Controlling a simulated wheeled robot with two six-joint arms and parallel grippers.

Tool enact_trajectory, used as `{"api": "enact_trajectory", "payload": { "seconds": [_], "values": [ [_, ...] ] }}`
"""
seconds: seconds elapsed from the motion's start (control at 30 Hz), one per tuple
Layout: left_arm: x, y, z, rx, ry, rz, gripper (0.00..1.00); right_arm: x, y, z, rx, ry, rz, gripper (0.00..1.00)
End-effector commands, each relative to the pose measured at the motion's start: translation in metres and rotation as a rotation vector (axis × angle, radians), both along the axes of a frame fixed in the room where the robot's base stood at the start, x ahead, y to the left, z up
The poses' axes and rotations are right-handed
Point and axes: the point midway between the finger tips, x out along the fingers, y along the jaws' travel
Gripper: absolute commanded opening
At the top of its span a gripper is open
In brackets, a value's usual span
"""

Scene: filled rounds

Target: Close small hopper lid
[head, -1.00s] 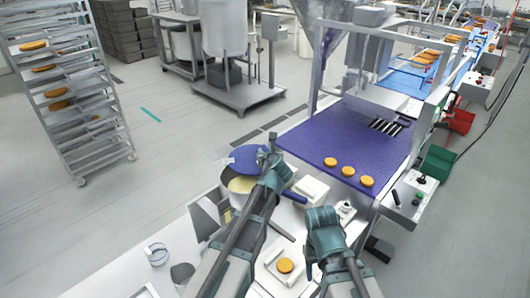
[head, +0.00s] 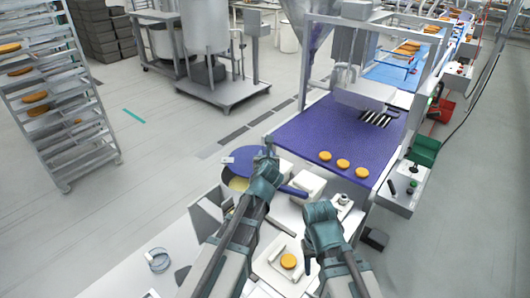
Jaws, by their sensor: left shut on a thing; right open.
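The small hopper stands on the white worktable, and yellow filling (head: 238,184) shows in its mouth. Its round dark blue lid (head: 241,158) is tilted up at the far side of the mouth, covering part of it from this view. My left gripper (head: 266,157) is at the lid's right edge, shut on the lid; the exact grip is partly hidden by the wrist. My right gripper (head: 307,258) is open and empty, pointing down over the near part of the table, apart from the hopper.
A filled round (head: 288,261) lies on a white holder near my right gripper. A dark blue bar (head: 292,191) and a white block (head: 303,181) are right of my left wrist. The purple conveyor (head: 330,128) carries several rounds beyond. A clear cup (head: 158,260) stands at left.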

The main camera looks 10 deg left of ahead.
Motion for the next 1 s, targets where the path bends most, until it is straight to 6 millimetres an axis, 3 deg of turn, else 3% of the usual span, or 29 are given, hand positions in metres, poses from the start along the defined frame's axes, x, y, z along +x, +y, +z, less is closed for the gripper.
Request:
{"api": "enact_trajectory", "payload": {
  "seconds": [0.5, 1.0],
  "values": [
    [-0.025, -0.003, -0.003, -0.005, 0.007, -0.153, 0.0, 0.0, 0.0, -0.001, 0.0, 0.0, 0.0, 0.5],
    [-0.028, -0.004, -0.001, -0.002, 0.0, -0.186, 0.0, 0.0, 0.0, -0.001, 0.0, 0.0, 0.0, 0.5]
  ]
}}
